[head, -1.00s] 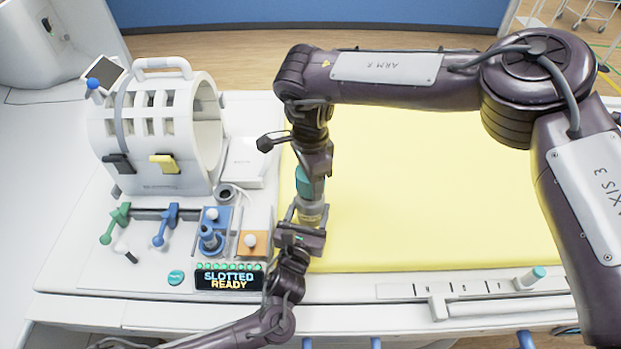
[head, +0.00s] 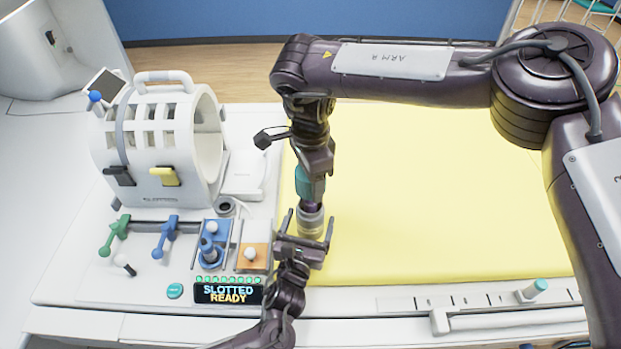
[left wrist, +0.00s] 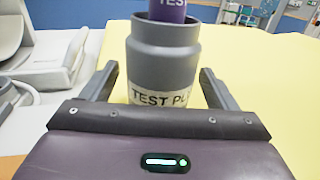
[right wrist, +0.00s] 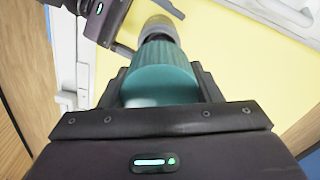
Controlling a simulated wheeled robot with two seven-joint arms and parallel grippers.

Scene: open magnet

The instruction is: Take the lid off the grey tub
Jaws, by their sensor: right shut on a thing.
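The teal lid (head: 310,183) is held in my right gripper (right wrist: 160,75), which is shut on its sides; it fills the right wrist view's centre (right wrist: 160,80). Below it stands the grey tub (head: 311,223), upright on the yellow pad. In the left wrist view the tub (left wrist: 162,60) has an open mouth and a partly cut-off "TEST PL" label. A purple piece marked "TEST" (left wrist: 168,10) rises from the mouth, between tub and lid. My left gripper (left wrist: 158,85) is open, its fingers on either side of the tub with gaps. The purple piece's lower end is hidden inside the tub.
A white coil housing (head: 160,135) stands at the left. Green and blue levers (head: 165,236), coloured blocks and a "SLOTTED READY" display (head: 228,291) lie left of the left gripper. The yellow pad (head: 430,190) is clear to the right.

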